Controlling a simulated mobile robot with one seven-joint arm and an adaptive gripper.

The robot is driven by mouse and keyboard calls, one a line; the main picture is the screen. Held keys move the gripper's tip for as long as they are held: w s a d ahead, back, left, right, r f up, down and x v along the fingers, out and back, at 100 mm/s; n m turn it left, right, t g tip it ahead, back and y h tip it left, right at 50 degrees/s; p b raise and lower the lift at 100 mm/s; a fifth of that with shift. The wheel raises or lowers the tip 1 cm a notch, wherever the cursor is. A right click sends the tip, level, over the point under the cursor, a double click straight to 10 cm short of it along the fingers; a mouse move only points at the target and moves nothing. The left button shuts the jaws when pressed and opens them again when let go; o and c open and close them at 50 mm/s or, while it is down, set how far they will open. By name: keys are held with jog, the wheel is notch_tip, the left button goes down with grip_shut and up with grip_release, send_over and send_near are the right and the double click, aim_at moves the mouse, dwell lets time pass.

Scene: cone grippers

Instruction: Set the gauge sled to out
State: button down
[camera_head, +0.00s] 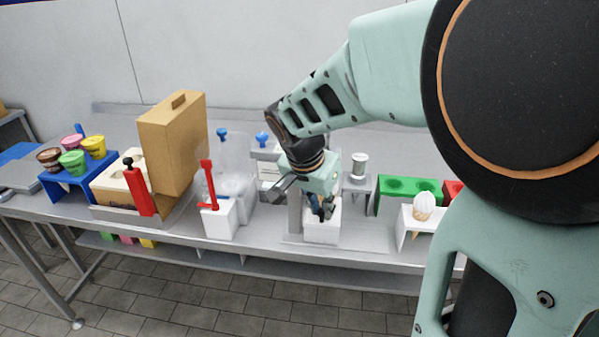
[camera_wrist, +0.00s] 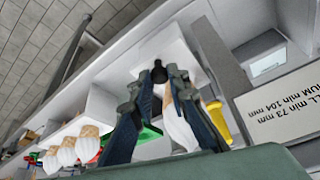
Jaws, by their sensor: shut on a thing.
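My gripper (camera_head: 322,210) points down over a white block (camera_head: 322,228) at the front of the middle station, which I take to be the gauge sled. In the wrist view, my gripper (camera_wrist: 157,78) is shut on a small black knob (camera_wrist: 158,72) that stands out from the white block (camera_wrist: 165,45). The fingertips are close on both sides of the knob. A grey post (camera_head: 294,212) stands left of the block. A sign (camera_wrist: 285,105) with minimum sizes in mm shows at the right of the wrist view.
A white-topped cone (camera_head: 423,207) sits in a white stand to the right, before a green holder (camera_head: 408,194). A red lever (camera_head: 208,184) and a tall tan box (camera_head: 173,140) stand left. A pale cone shape (camera_wrist: 180,125) shows between the fingers, its depth unclear.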

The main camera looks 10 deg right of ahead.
jog(key=s+d, duration=0.3)
jog(key=d, duration=0.8)
jog(key=shift+s+d+b, duration=0.3)
jog(key=shift+s+d, duration=0.1)
jog(key=c, duration=1.9)
grip_release()
jog(key=shift+d, duration=0.15)
